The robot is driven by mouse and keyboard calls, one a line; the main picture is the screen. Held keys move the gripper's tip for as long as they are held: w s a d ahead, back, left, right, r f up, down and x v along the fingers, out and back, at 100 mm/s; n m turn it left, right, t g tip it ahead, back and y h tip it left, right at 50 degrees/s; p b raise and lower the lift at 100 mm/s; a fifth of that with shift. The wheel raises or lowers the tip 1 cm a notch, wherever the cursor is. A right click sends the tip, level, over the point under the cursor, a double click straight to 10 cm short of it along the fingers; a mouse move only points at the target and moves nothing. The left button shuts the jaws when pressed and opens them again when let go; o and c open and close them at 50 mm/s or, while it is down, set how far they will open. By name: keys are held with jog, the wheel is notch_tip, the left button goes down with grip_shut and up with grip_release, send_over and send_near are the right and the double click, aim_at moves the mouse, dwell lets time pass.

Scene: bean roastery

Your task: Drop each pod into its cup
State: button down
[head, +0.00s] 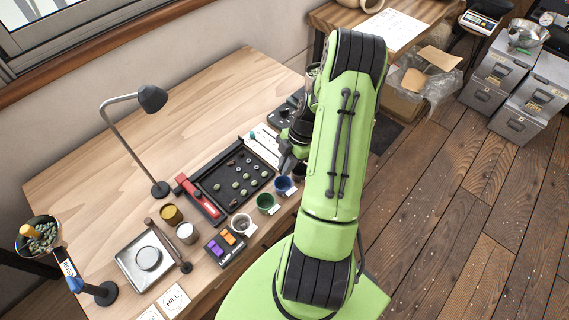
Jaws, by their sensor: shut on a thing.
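A black tray (213,188) on the wooden table holds several pale green pods (246,192) and some small dark rings and pieces. A blue cup (283,183), a green cup (265,201) and a white cup (241,223) stand in a row along the tray's near right side, each with a small label card. My gripper (287,167) points down just above and behind the blue cup, beside the tray's right end. It is shut on a pod, which is too small and too covered by the fingers to make out. My arm hides what lies to the right.
A red-handled tool (199,197) lies along the tray's left edge. The table's back left is clear.

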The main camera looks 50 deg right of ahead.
notch_tip(320, 180, down, 5)
jog(key=b, duration=0.3)
jog(key=shift+b, duration=0.3)
dwell(0.4)
jog(key=c, duration=1.1)
grip_release()
jog(key=p+v, duration=0.2)
jog(key=v, duration=1.3)
jog(key=shift+r, duration=0.35)
